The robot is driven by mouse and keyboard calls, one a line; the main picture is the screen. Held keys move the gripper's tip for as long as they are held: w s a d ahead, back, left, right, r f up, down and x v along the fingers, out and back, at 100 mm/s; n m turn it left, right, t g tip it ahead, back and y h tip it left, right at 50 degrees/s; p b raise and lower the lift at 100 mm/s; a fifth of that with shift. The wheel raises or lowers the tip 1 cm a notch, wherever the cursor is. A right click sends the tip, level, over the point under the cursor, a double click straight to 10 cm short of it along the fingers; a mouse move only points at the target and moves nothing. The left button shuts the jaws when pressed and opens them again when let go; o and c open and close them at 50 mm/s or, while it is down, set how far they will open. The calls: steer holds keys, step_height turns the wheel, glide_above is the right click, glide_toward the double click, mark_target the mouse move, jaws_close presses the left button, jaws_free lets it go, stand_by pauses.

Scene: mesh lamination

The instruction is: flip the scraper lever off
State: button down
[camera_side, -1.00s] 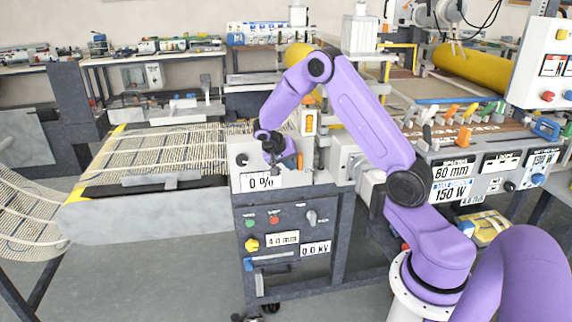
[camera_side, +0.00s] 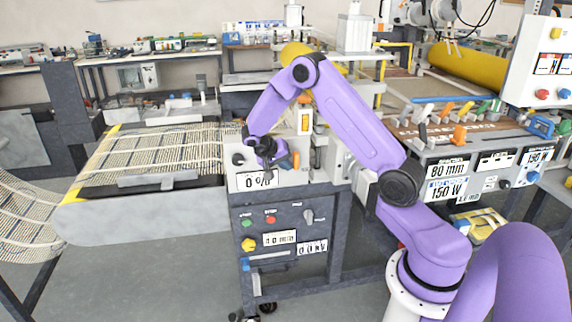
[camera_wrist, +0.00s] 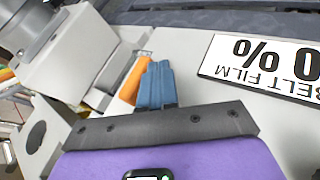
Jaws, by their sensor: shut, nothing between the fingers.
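An orange lever (camera_side: 295,160) stands on the grey panel of the machine, just right of my gripper (camera_side: 270,160) in the side view. I take it to be the scraper lever; no label for it is readable. In the wrist view the orange lever (camera_wrist: 135,80) lies just left of my gripper's blue fingers (camera_wrist: 156,84), partly hidden behind them. The fingers are closed together with nothing between them. They are very close to the lever; I cannot tell whether they touch it.
A "BELT FILM 0 %" display (camera_wrist: 265,62) is right of the fingers in the wrist view. A black knob (camera_side: 239,159) sits left of my gripper. A mesh belt (camera_side: 150,160) runs left. More coloured levers (camera_side: 455,110) stand on the panel at right.

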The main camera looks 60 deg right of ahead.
steer(key=shift+f+g+h, duration=0.2)
steer(key=shift+g+h, duration=0.2)
steer(key=shift+s+d+f+n+g+h, duration=0.2)
steer(key=shift+f+n+g+h, duration=0.25)
steer(key=shift+g+h, duration=0.45)
steer(key=shift+s+d+f+n+g+h, duration=0.25)
steer(key=shift+f+n+g+h, duration=0.2)
steer(key=shift+h, duration=0.8)
steer(key=shift+s+d+f+n+g+h, duration=0.2)
steer(key=shift+f+n+g+h, duration=0.2)
steer(key=shift+g+h, duration=0.5)
steer(key=shift+w+a+f, duration=0.3)
steer(key=shift+f, duration=0.15)
steer(key=shift+w+a+f, duration=0.9)
steer(key=shift+a+f, duration=0.15)
steer(key=v, duration=0.9)
steer(key=shift+s+r, duration=0.2)
steer(key=shift+r, duration=0.15)
